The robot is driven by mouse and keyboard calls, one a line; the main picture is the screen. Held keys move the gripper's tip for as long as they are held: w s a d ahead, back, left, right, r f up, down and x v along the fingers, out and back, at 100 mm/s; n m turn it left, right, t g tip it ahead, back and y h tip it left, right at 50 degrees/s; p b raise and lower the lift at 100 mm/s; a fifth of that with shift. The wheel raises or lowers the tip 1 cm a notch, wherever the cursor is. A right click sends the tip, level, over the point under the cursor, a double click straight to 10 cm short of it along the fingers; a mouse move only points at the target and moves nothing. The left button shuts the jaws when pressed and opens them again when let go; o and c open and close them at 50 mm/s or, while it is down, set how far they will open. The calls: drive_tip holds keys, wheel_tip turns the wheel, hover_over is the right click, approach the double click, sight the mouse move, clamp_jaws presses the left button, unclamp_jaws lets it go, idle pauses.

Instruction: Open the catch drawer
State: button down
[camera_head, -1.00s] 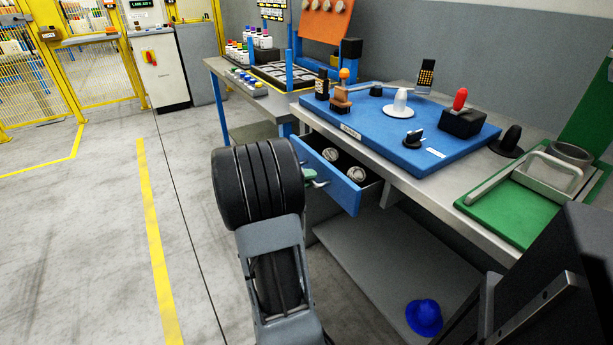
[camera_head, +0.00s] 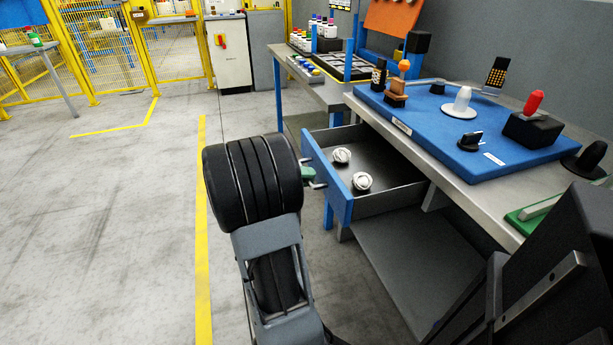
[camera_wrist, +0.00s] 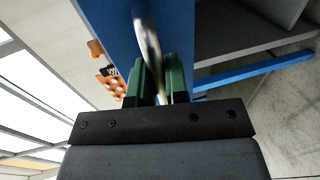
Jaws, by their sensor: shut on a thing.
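The catch drawer (camera_head: 343,203) has a blue front and grey inside walls, and it stands well out from under the bench. Two whitish round pieces, one farther back (camera_head: 341,155) and one nearer the front (camera_head: 362,181), lie in it. My gripper (camera_head: 308,174) is at the outer face of the drawer front, largely hidden behind my own black arm. In the wrist view its green fingers (camera_wrist: 160,85) are shut on the metal drawer handle (camera_wrist: 146,40), against the blue front (camera_wrist: 112,22).
The bench (camera_head: 470,200) carries a blue board (camera_head: 430,125) with several small items. A grey lower shelf (camera_head: 400,260) is under the drawer. Open floor (camera_head: 110,220) with a yellow line lies to the left.

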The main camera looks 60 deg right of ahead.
drive_tip(key=c, duration=1.1)
unclamp_jaws()
drive_tip(key=shift+c, duration=0.2)
drive_tip(key=shift+w, duration=0.1)
drive_tip(key=p+v, duration=0.2)
drive_tip(key=v, duration=1.1)
drive_tip(key=shift+w+a+p, duration=0.2)
drive_tip(key=shift+a+p, duration=0.05)
drive_tip(key=shift+p, duration=0.05)
drive_tip(key=shift+r, duration=0.1)
drive_tip(key=s+a+r+n+t+y+p, duration=0.1)
drive_tip(key=a+r+n+t+y+p, duration=0.3)
drive_tip(key=a+r+p, duration=0.7)
drive_tip(key=s+a+r+n+t+y+p, duration=0.2)
drive_tip(key=a+r+n+t+y+p, duration=0.2)
drive_tip(key=a+r+t+y+p, duration=0.4)
drive_tip(key=a+r+t+p, duration=0.1)
drive_tip(key=a+r+p, duration=0.2)
drive_tip(key=a+p, duration=0.3)
drive_tip(key=shift+s+a+t, duration=0.25)
drive_tip(key=shift+a+t, duration=0.15)
drive_tip(key=shift+a, duration=0.05)
